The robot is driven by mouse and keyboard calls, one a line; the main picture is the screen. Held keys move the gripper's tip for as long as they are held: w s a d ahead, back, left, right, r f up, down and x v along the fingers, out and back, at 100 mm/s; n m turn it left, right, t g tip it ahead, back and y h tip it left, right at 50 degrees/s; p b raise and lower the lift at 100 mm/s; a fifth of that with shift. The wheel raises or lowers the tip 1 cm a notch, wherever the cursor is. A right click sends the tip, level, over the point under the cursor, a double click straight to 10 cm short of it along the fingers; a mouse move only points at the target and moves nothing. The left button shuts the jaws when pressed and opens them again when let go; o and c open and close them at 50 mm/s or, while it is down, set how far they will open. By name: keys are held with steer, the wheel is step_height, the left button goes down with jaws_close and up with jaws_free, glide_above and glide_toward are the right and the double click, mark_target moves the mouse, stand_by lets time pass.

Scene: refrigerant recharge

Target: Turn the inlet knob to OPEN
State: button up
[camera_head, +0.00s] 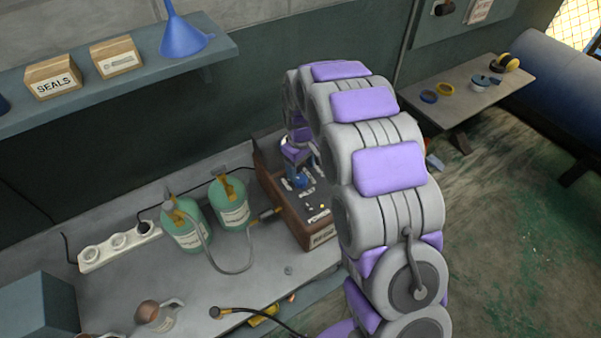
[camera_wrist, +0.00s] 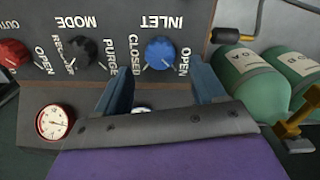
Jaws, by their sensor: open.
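The blue inlet knob (camera_wrist: 160,53) sits on the dark panel face of the recovery machine in the wrist view, which shows the labels upside down. CLOSED (camera_wrist: 135,55) is printed left of it and OPEN (camera_wrist: 183,62) right of it. The knob's exact pointer direction is too small to tell. My gripper (camera_wrist: 161,82) is open, its two blue fingers apart on either side of and just below the knob in the picture, not closed on it. In the head view my gripper (camera_head: 299,168) is over the brown machine (camera_head: 313,237), largely covering the knob.
A black mode knob (camera_wrist: 80,50) and red outlet knob (camera_wrist: 14,53) share the panel, with a gauge (camera_wrist: 55,122) nearby. Two green tanks (camera_head: 187,232) (camera_head: 230,210) with a hose stand left of the machine. The bench front (camera_head: 240,290) is partly clear.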

mark_target(302, 179)
step_height(302, 179, up, 13)
steer(key=shift+f+p, duration=0.2)
steer(key=shift+p, duration=0.2)
steer(key=s+d+r+m+g+b, duration=0.1)
steer(key=s+d+r+m, duration=0.1)
steer(key=s+d, duration=0.6)
steer(key=s+d+r+m+b, duration=0.2)
steer(key=s+d+m, duration=0.1)
steer(key=s, duration=0.8)
steer(key=s+d+f+m+b, duration=0.1)
steer(key=s+d+f+m, duration=0.1)
steer(key=s, duration=0.8)
steer(key=s+d+f+m, duration=0.2)
steer(key=s+d, duration=0.1)
steer(key=s, duration=0.7)
steer(key=shift+s+g+b, duration=0.35)
steer(key=shift+g+b, duration=0.05)
steer(key=shift+f, duration=0.1)
steer(key=shift+c, duration=0.4)
